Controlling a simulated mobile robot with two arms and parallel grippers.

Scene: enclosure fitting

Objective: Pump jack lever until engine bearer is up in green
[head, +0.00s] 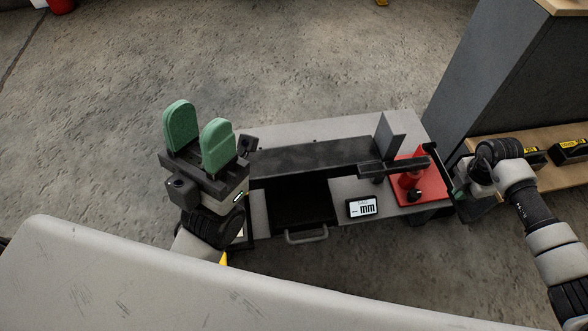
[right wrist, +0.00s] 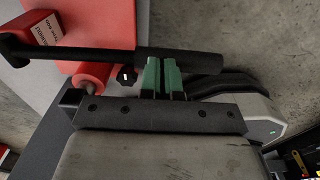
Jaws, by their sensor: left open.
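The red jack (head: 425,190) stands at the right end of the grey bench, and its red body also shows in the right wrist view (right wrist: 92,72). A long dark beam (head: 310,157), perhaps the engine bearer, lies along the bench. No green mark is readable. My left gripper (head: 198,132) is open and empty left of the bench.
A grey upright plate (head: 391,134) stands behind the jack. A grey cabinet (head: 490,70) and wooden shelf are at right. Floor behind the bench is clear.

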